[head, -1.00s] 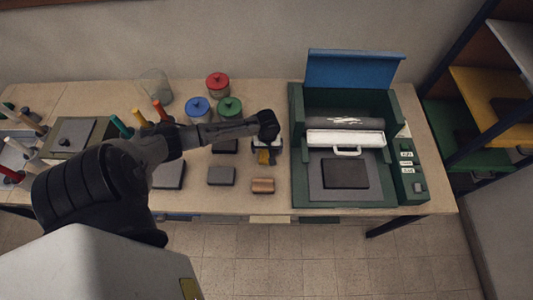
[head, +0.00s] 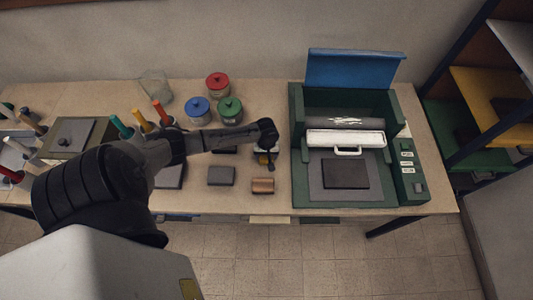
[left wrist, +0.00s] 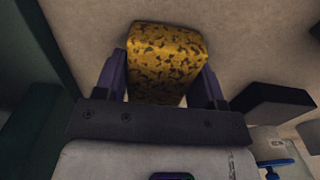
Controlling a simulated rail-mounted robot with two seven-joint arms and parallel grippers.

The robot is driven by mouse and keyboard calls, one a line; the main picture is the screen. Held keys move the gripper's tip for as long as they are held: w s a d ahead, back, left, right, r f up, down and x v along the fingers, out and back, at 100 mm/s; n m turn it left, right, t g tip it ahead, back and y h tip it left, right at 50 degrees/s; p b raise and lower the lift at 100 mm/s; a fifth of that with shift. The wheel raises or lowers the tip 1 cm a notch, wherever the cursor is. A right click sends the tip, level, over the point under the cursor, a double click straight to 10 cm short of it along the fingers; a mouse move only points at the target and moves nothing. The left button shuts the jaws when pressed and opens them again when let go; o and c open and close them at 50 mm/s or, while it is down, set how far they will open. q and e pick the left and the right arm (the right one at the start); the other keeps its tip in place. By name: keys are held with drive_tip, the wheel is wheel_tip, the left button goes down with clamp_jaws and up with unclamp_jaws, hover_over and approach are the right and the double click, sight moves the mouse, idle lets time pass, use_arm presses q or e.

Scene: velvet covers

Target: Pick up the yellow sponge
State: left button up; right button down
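The yellow sponge (left wrist: 165,65), mottled with dark spots, fills the space between the two fingers of my left gripper (left wrist: 160,80) in the left wrist view. Both fingers lie along its sides with no clear gap, and its far end sticks out past the fingertips. In the head view my left gripper (head: 267,140) is over the workbench, just left of the green machine, and the sponge is mostly hidden there. I cannot tell whether the sponge still touches what is under it. My right gripper is not in view.
The green machine (head: 298,185) with a raised blue lid (head: 352,70) stands close on the right. A copper block (head: 263,186) and a dark block (head: 221,176) lie in front. Red (head: 217,82), blue (head: 199,107) and green (head: 230,107) lidded jars stand behind the arm.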

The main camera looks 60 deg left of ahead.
use_arm(q)
drive_tip(key=c, duration=0.3)
wheel_tip(320, 180, up, 10)
drive_tip(key=shift+p, duration=0.55)
